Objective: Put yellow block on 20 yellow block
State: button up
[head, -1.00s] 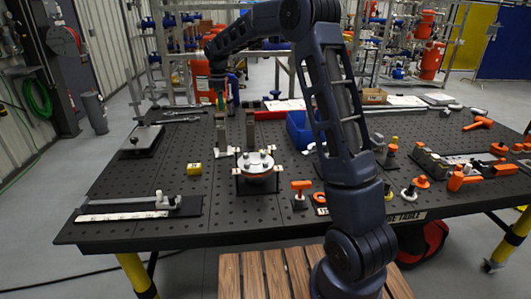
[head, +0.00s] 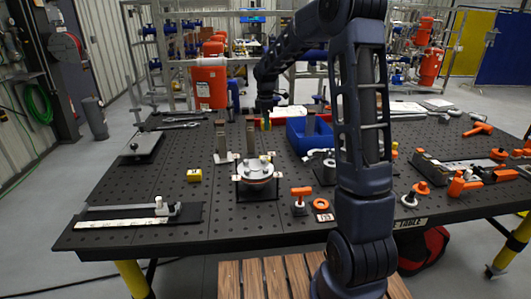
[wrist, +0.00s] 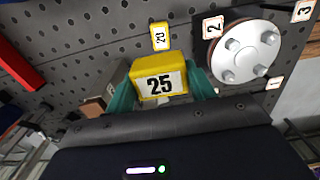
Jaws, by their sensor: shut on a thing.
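A yellow block marked 25 (wrist: 158,80) is between the green fingers of my gripper (wrist: 161,90) in the wrist view. My gripper is shut on it, with the number face toward the wrist camera. A smaller-looking yellow block marked 20 (wrist: 160,36) lies on the perforated table beyond it, apart from the held block. In the head view a yellow block (head: 194,175) sits on the table left of the flange fixture; its number is not readable there. My gripper (head: 265,116) is over the back of the table, with a bit of yellow at its tip.
A round flange fixture with bolts (head: 255,170) stands right of the table's yellow block; it also shows in the wrist view (wrist: 245,50). Upright metal pieces (head: 221,140) stand behind. A blue bin (head: 300,138) is further right. The table (head: 130,190) is clear around the lone block.

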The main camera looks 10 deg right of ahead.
notch_tip(320, 180, down, 14)
jog(key=shift+f, duration=0.25)
dwell(0.3)
jog(key=shift+f, duration=0.15)
jog(key=o, duration=1)
jog(key=shift+o, duration=0.2)
